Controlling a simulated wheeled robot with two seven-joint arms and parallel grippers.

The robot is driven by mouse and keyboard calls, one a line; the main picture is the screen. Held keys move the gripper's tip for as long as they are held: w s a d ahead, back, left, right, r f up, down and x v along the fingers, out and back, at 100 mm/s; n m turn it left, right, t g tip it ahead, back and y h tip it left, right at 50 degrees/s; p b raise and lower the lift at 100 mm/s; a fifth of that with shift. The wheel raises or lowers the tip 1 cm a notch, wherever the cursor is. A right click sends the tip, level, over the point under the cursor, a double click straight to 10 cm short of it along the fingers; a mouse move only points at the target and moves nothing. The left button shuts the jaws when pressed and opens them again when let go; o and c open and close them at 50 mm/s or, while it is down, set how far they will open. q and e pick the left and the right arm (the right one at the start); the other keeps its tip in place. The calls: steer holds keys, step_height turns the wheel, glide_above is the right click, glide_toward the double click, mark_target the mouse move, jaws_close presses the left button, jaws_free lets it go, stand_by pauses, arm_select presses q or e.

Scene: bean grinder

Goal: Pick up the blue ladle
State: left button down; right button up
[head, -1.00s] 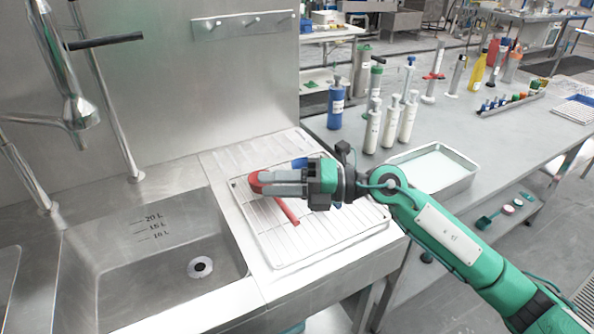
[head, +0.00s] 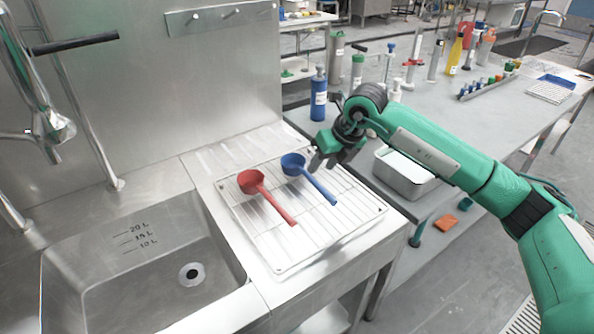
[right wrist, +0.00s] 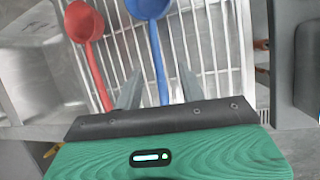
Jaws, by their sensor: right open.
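The blue ladle (head: 293,164) lies on the wire rack (head: 345,227), its handle slanting down to the right. It also shows in the right wrist view (right wrist: 158,52), bowl at the top edge. The red ladle (head: 268,197) lies to its left, roughly parallel, and shows in the right wrist view too (right wrist: 90,50). My right gripper (head: 329,163) is open and empty, above and just right of the blue ladle in the head view. In the right wrist view its two fingers (right wrist: 160,88) appear on either side of the blue handle, apart from it. My left gripper is out of view.
A sink (head: 140,285) lies left of the rack, with a faucet (head: 55,125) above. A steel wall is behind.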

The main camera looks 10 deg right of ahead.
mark_target(312, 177)
steer(key=shift+x, duration=1.15)
steer(key=x, duration=0.2)
steer(key=p+x, duration=0.1)
steer(key=x, duration=0.1)
steer(key=shift+a, duration=0.3)
steer(key=shift+w+f, duration=0.1)
steer(key=shift+f, duration=0.35)
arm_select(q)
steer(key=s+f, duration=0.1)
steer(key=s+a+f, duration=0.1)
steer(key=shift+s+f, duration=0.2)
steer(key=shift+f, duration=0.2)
arm_select(e)
jaws_close()
